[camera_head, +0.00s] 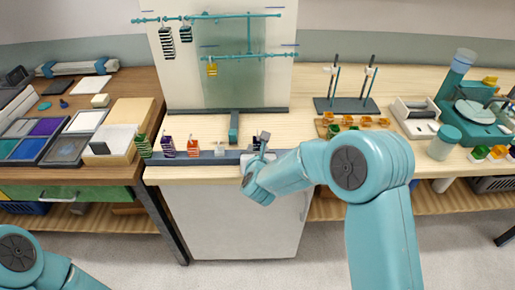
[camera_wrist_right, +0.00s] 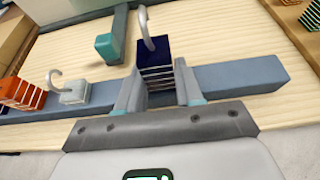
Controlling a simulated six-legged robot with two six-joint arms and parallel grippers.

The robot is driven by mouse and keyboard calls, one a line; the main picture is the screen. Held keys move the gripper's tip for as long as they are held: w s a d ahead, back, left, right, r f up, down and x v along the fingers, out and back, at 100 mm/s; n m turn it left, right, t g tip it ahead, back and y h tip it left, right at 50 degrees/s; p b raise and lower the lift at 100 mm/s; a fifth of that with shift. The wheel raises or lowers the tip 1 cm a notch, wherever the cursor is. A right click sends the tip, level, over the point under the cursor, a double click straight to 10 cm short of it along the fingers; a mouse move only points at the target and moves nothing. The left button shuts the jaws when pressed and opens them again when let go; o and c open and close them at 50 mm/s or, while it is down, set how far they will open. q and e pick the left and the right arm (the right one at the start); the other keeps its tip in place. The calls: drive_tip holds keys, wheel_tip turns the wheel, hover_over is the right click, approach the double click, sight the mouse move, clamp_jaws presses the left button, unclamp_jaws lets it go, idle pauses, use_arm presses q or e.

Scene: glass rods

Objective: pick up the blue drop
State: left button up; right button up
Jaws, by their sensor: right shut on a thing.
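The blue drop (camera_wrist_right: 153,54) is a dark navy block with pale stripes on its lower part and a white hook on top. In the wrist view it stands between the fingers of my right gripper (camera_wrist_right: 158,92), which is shut on it. It is at the slate-blue rail (camera_wrist_right: 235,80); I cannot tell whether it still touches it. In the head view my right gripper (camera_head: 257,152) is at the right end of the rail (camera_head: 208,158), mostly hidden by my arm. My left gripper is out of view.
Left along the rail are a clear drop (camera_head: 220,150), an orange drop (camera_head: 193,147), a purple drop (camera_head: 167,146) and a green drop (camera_head: 143,146). Behind stands a panel with teal rods (camera_head: 240,56), striped drops (camera_head: 167,42) and a yellow drop (camera_head: 212,69). An orange-cup tray (camera_head: 324,128) is right.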

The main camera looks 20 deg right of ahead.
wheel_tip(320, 180, up, 20)
drive_tip(key=p, duration=0.1)
drive_tip(key=shift+p, duration=0.3)
idle(0.3)
